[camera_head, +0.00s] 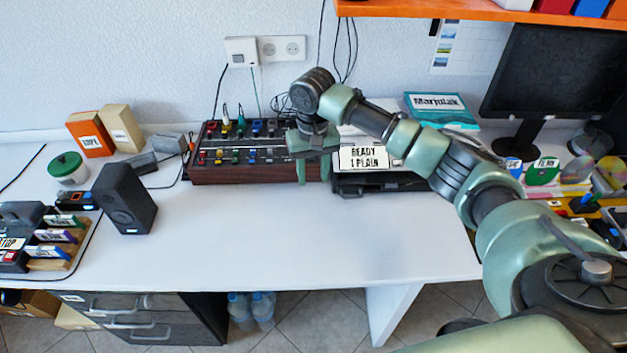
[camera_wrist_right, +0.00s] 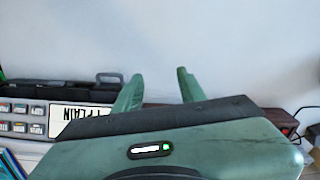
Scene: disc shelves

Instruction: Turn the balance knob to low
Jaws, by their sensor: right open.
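A dark control panel with a red-brown body (camera_head: 240,175) stands at the back of the white desk. It carries several coloured knobs and plugs; which one is the balance knob cannot be told. My right gripper (camera_head: 313,168) is at the panel's right end, pointing down, and hides that part. In the right wrist view its two fingers (camera_wrist_right: 160,84) are apart with nothing between them, against the pale wall. A strip of the red-brown body (camera_wrist_right: 285,118) shows behind the gripper there. Contact with a knob cannot be seen. My left gripper is not in view.
A dark device with a "READY 1 PLAIN" sign (camera_head: 364,158) stands right of the panel. A black speaker (camera_head: 124,198) and a green-lidded jar (camera_head: 68,168) are at the left. A monitor (camera_head: 555,85) is at the right. The desk front (camera_head: 290,240) is clear.

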